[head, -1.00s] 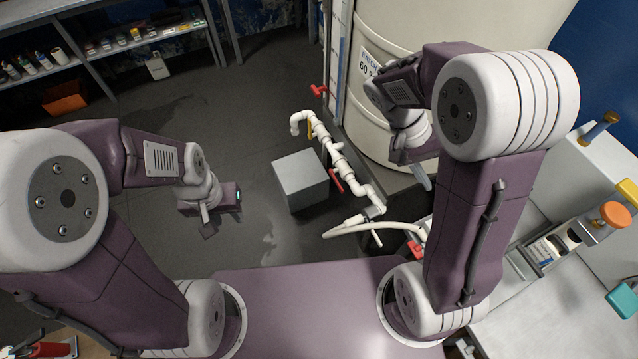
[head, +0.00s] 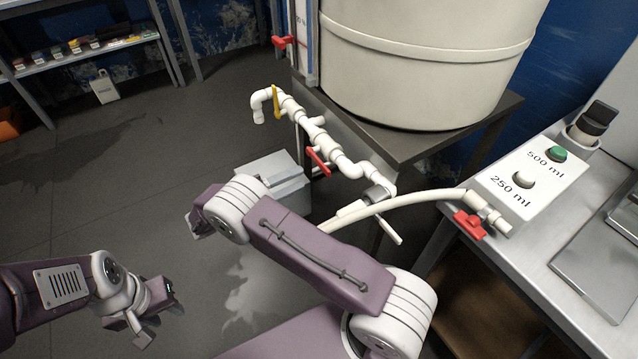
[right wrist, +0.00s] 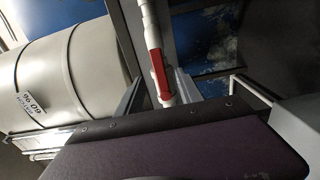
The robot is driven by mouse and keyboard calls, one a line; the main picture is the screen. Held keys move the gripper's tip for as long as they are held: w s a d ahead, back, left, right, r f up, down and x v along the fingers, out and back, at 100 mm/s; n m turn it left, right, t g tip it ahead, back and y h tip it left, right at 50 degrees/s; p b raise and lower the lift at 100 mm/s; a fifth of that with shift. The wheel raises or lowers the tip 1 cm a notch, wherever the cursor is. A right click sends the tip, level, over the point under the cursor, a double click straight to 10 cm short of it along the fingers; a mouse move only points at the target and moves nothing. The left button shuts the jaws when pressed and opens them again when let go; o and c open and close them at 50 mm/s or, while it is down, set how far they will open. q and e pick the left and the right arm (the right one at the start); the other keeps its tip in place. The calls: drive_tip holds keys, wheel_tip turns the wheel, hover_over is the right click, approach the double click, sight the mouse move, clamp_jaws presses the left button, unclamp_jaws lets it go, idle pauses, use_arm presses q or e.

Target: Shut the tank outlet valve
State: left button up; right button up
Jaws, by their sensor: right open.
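A white pipe run (head: 340,157) hangs at the front of the tank's stand. It carries a red lever (head: 318,161) and a yellow lever (head: 277,102). The red lever lies roughly along the pipe. Which lever is the tank outlet valve is not marked. In the right wrist view a red lever (right wrist: 159,74) on a white pipe lies ahead, between the fingers of my open right gripper (right wrist: 157,93); whether they touch it is unclear. In the head view my right forearm hides most of that gripper. My left gripper (head: 152,325) hangs low at the left, away from the pipes.
The cream tank (head: 425,60) stands on a dark stand (head: 420,145). Another red lever (head: 284,42) is by the sight tube. A hose runs to a dosing box (head: 530,180) with a red handle (head: 470,224). A grey box (head: 275,180) stands below the pipes. Floor at left is clear.

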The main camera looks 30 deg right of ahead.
sight(321, 168)
drive_tip(key=d+b, duration=0.1)
drive_tip(key=d, duration=0.4)
drive_tip(key=d+b, duration=0.1)
drive_tip(key=d, duration=0.2)
drive_tip(key=shift+w+d+b, duration=0.2)
drive_tip(key=shift+w+b, duration=0.1)
drive_tip(key=shift+b, duration=0.05)
drive_tip(key=shift+d+r, duration=0.15)
drive_tip(key=shift+d, duration=0.2)
clamp_jaws()
idle(0.7)
